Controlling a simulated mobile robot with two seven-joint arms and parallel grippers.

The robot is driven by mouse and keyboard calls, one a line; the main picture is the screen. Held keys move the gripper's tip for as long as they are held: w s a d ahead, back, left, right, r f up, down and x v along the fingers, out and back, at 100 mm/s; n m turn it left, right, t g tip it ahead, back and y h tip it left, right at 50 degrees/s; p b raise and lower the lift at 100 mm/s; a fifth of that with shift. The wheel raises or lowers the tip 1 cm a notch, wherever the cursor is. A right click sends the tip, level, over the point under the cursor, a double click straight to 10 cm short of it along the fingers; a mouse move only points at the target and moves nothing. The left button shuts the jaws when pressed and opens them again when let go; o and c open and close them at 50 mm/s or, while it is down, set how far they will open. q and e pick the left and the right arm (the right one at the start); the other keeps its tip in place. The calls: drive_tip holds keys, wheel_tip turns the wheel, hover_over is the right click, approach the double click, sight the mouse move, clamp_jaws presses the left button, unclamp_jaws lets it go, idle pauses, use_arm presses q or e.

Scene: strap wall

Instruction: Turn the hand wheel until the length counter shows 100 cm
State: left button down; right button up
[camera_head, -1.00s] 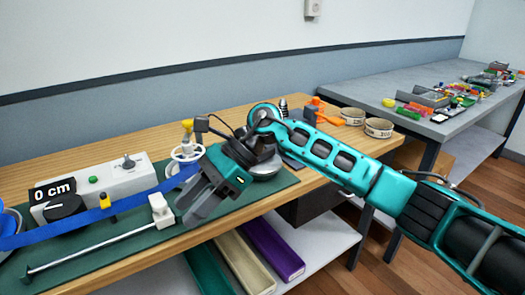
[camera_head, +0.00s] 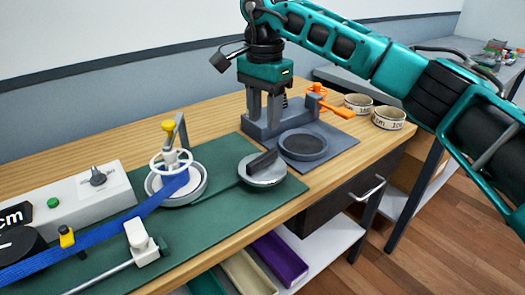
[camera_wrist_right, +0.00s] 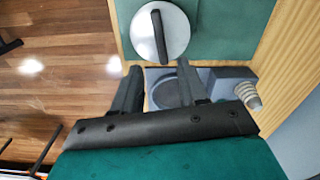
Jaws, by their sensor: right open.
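The hand wheel (camera_head: 170,162) is a white ring with a yellow knob (camera_head: 168,128), above a round metal spool on the green mat. A blue strap (camera_head: 110,222) runs from it to the left. The length counter (camera_head: 14,215) is cut off at the left edge; only "cm" shows, so its number cannot be read. My right gripper (camera_head: 264,120) is open and empty, fingers pointing down, right of the wheel and apart from it, in front of the grey stand. Its two fingers also show apart in the right wrist view (camera_wrist_right: 158,78). My left gripper is not in view.
A round metal disc with a black bar (camera_head: 262,168) sits on the mat's right end. A grey stand with a round dish (camera_head: 303,146) is beside it. Two strap rolls (camera_head: 388,118) lie at the back right.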

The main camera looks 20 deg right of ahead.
sight(264, 155)
wheel_tip(264, 155, down, 10)
drive_tip(key=shift+f+b, duration=0.1)
drive_tip(key=shift+b, duration=0.2)
clamp_jaws()
idle(0.4)
